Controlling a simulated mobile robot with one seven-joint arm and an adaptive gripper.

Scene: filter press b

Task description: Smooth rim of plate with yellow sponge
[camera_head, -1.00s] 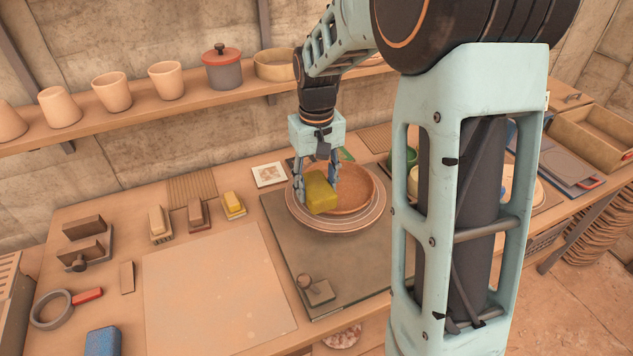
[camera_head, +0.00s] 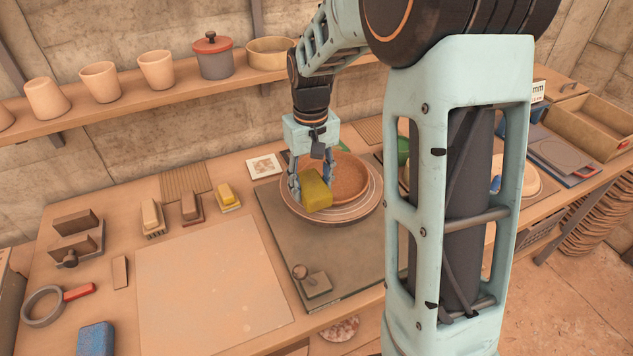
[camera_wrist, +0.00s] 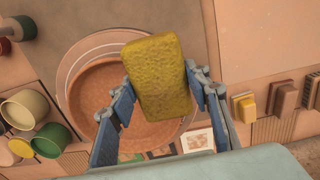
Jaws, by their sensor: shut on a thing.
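My gripper (camera_head: 309,181) is shut on the yellow sponge (camera_head: 317,192), one finger on each side of it. The sponge also fills the middle of the wrist view (camera_wrist: 158,78), between the blue-padded fingers. In the head view the sponge is over the plate's left front rim. In the wrist view the plate (camera_wrist: 92,92) shows to the left of and behind the sponge. I cannot tell whether the sponge touches the rim.
The dark board (camera_head: 285,240) carries a small knobbed tool (camera_head: 313,281) at its front. A pale square slab (camera_head: 210,280) lies to the left. Several brushes and blocks stand further left. Cups and a lidded pot (camera_head: 213,58) stand on the shelf above.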

